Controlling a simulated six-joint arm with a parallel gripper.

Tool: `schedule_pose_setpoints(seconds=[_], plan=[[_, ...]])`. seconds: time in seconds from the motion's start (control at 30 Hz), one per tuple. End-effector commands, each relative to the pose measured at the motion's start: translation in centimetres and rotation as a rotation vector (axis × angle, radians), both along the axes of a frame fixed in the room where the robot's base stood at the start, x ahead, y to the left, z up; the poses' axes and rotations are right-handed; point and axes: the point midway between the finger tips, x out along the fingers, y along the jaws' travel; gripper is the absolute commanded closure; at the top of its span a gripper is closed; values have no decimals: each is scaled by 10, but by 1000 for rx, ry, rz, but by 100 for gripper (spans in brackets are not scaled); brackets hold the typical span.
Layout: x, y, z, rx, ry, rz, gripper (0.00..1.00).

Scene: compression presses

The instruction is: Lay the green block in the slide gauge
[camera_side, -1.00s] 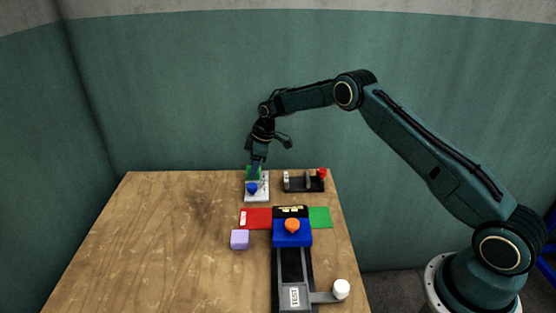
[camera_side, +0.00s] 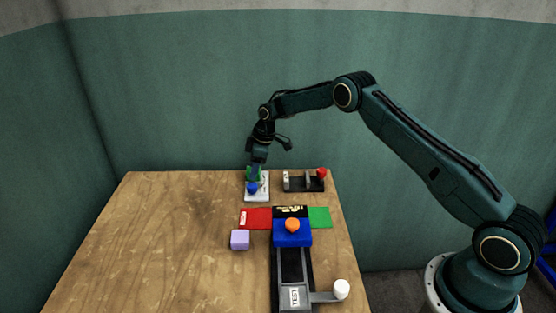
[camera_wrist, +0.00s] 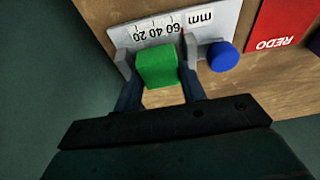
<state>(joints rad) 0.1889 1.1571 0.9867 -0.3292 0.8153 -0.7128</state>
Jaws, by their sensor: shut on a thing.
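The green block (camera_wrist: 157,68) is between the two fingers of my gripper (camera_wrist: 160,88), which is shut on it. The slide gauge (camera_wrist: 172,22) is a pale plate with a millimetre scale, a jaw at each end of the block and a blue knob (camera_wrist: 222,56) on the right. In the wrist view the block lies between these jaws, in front of the scale. Whether it touches the gauge bed is unclear. In the side view my gripper (camera_side: 256,176) points down at the gauge (camera_side: 257,197), with the green block (camera_side: 250,174) partly hidden.
A dark fixture with a red knob (camera_side: 322,173) stands right of the gauge. Nearer are a red pad (camera_side: 257,224), a green pad (camera_side: 320,217) and a blue press with an orange knob (camera_side: 292,225). A lilac block (camera_side: 240,239) lies beside it. The table's left is clear.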

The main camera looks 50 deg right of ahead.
Motion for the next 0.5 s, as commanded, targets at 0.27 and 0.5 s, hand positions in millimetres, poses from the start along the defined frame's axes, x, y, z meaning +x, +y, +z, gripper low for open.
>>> schedule_pose_setpoints(seconds=[0.27,0.5], plan=[[0,0,-3,0,0,0,80],[0,0,-5,0,0,0,80]])
